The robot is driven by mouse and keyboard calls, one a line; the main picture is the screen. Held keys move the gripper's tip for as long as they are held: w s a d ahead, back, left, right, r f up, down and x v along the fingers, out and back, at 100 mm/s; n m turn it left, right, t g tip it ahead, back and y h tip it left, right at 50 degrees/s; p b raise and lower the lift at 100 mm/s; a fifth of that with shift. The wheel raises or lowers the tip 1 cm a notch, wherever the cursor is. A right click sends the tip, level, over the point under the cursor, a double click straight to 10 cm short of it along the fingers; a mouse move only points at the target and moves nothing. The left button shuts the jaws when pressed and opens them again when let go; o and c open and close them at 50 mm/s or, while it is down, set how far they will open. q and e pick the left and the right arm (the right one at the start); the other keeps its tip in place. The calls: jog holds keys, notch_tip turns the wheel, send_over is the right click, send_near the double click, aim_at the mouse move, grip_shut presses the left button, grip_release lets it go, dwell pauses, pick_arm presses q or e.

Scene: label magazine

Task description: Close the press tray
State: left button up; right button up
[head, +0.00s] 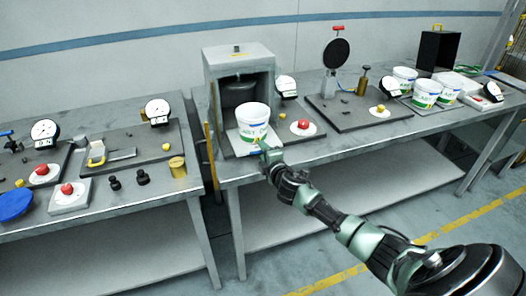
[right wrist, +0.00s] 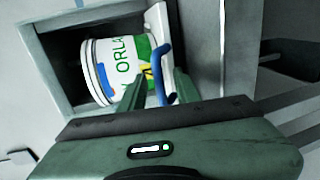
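The press (head: 239,66) is a grey box with an open front on the right-hand bench. Its tray (head: 232,143) is out at the front and carries a white tub (head: 252,121) with green and blue print. In the right wrist view the tub (right wrist: 112,68) stands partly in the press opening. A blue handle (right wrist: 160,68) is on the tray's front. My right gripper (right wrist: 157,92) is open at the handle, with the handle's lower part between its fingers; I cannot tell if they touch it. It also shows in the head view (head: 266,155). My left gripper is not in view.
A red button (head: 303,125) and a dial gauge (head: 287,86) are right of the press. Several tubs (head: 426,93) stand farther right. The left bench (head: 130,213) holds gauges, buttons and small parts, with a gap between the benches.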

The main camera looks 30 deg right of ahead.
jog(key=shift+w, duration=0.15)
jog(key=shift+c, duration=0.3)
grip_shut()
jog(key=shift+f, duration=0.15)
dwell(1.0)
